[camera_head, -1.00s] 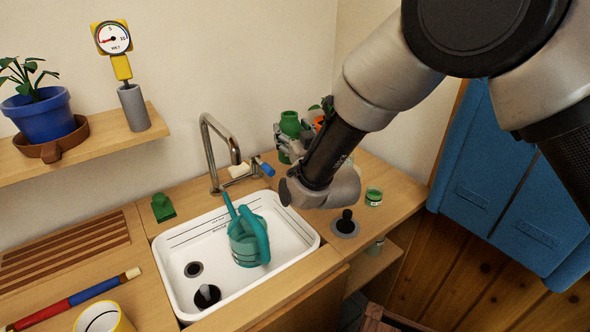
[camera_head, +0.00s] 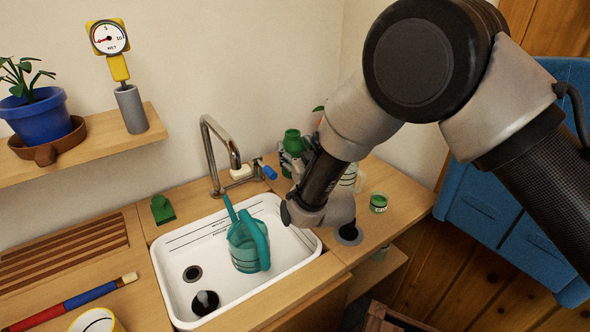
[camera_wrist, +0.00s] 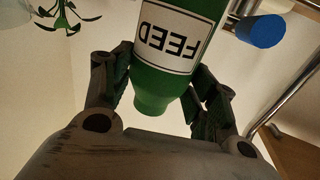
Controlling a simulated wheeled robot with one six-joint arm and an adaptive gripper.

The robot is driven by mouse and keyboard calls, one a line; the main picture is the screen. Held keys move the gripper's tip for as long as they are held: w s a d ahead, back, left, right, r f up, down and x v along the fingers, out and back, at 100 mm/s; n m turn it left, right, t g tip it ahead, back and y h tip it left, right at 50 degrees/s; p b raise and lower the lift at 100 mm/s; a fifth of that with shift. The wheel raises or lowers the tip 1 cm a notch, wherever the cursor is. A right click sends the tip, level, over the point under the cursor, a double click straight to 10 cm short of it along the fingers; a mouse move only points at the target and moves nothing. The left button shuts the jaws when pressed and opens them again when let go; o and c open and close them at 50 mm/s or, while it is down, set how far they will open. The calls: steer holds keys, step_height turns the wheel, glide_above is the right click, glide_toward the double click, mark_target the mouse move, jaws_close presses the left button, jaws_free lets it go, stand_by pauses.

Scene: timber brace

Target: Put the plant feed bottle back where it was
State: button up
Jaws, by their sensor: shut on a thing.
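The plant feed bottle is a green bottle (camera_head: 292,142) with a white label reading FEED. In the head view it is at the back of the counter, right of the tap, partly hidden by my gripper (camera_head: 301,160). In the wrist view the bottle (camera_wrist: 178,55) appears neck-down in the picture, its label facing the camera. My gripper's fingers (camera_wrist: 165,75) are shut on it, one on each side. The bottle's base is hidden in the head view, so I cannot tell whether it touches the counter.
A teal watering can (camera_head: 247,243) stands in the white sink (camera_head: 296,268). The tap (camera_head: 211,150) and a blue-ended item (camera_head: 268,171) are close left of the bottle. A clear jug (camera_head: 354,178), small green-lidded jar (camera_head: 378,202) and black plunger (camera_head: 348,231) are to the right.

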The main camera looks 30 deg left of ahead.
steer(key=shift+f, duration=2.35)
steer(key=shift+f, duration=0.1)
steer(key=o, duration=1.3)
steer(key=shift+f, duration=0.1)
steer(key=v, duration=0.8)
steer(key=shift+a, duration=0.1)
